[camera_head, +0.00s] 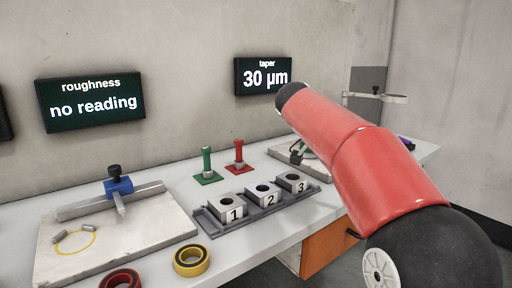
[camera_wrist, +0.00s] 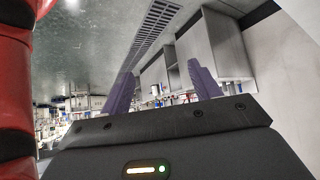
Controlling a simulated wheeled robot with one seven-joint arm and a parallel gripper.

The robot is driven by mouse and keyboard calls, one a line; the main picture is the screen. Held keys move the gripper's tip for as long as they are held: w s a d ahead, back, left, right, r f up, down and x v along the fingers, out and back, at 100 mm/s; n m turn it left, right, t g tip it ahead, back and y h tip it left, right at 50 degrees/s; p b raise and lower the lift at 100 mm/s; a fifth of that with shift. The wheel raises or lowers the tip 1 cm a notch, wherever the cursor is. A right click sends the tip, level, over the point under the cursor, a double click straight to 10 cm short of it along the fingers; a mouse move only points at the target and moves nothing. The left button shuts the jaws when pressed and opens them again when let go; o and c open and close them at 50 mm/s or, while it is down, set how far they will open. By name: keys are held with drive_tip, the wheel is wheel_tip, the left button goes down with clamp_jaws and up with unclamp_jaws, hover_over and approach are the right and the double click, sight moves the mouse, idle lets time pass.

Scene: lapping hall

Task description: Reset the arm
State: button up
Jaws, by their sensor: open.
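My red and black arm reaches up across the right of the head view, in front of the bench; its gripper is not seen there. In the wrist view my gripper (camera_wrist: 160,92) has its two purple fingers spread wide apart with nothing between them. It points away from the bench, toward a distant part of the hall with wall cabinets (camera_wrist: 212,50) and cluttered shelves.
The white bench (camera_head: 160,205) holds a grey block rack (camera_head: 215,229) numbered 1 to 3, green (camera_head: 207,165) and red (camera_head: 239,156) posts, a plate (camera_head: 110,255) with a blue-clamped bar, and yellow (camera_head: 192,260) and red (camera_head: 121,279) rings. Screens read "no reading" (camera_head: 90,102) and "30 µm" (camera_head: 263,76).

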drive_tip(key=s+a+f+n+t+y, duration=0.2)
drive_tip(key=s+f+n+t+y, duration=0.2)
drive_tip(key=s+f+n, duration=0.5)
drive_tip(key=s+a+f+n+t+y, duration=0.3)
drive_tip(key=s+f+n, duration=0.6)
drive_tip(key=n, duration=0.3)
drive_tip(key=shift+s+a+f+t+y, duration=0.25)
drive_tip(key=shift+a+f+t+y, duration=0.1)
drive_tip(key=shift+t+y, duration=0.35)
